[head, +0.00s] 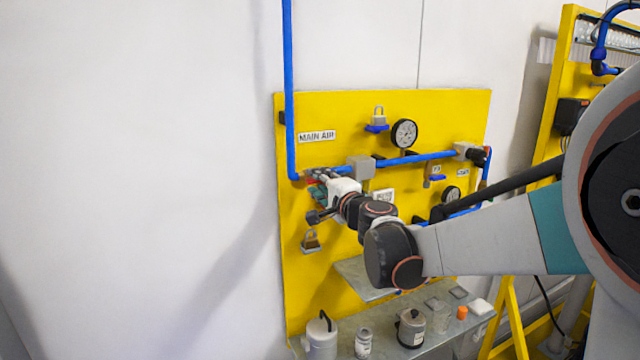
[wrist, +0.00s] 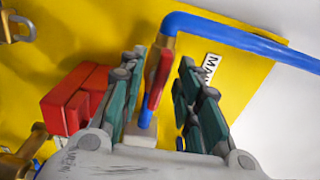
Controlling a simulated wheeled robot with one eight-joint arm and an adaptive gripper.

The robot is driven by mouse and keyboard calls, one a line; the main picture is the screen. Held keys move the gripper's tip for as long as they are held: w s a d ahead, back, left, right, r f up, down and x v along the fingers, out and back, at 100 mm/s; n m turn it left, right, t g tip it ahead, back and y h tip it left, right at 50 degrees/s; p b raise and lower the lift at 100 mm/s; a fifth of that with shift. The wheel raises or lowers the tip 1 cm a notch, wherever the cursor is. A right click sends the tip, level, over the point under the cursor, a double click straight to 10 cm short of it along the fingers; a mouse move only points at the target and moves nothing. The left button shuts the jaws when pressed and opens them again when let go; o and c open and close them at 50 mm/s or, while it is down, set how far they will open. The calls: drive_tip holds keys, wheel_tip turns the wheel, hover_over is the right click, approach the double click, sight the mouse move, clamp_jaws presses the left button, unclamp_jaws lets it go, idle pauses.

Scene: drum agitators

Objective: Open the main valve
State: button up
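The yellow panel (head: 440,115) carries a "MAIN AIR" label (head: 317,137) beside a blue pipe (head: 289,90) coming down from above. In the wrist view, a red valve handle (wrist: 159,80) sits below a brass fitting (wrist: 168,35) at the end of the blue pipe (wrist: 240,38). My gripper (wrist: 162,60) is open, with one teal finger on each side of the red handle and gaps showing on both sides. In the head view my gripper (head: 318,183) is at the panel just below the label and hides most of the valve.
A red block (wrist: 75,100) lies left of my fingers in the wrist view. Padlocks (head: 311,243), gauges (head: 404,133) and a grey box (head: 361,168) are on the panel. A shelf with containers (head: 411,328) stands below. The wall left of the panel is clear.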

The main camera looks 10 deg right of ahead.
drive_tip(key=s+d, duration=0.2)
drive_tip(key=s, duration=1)
drive_tip(key=shift+d, duration=0.2)
idle(0.4)
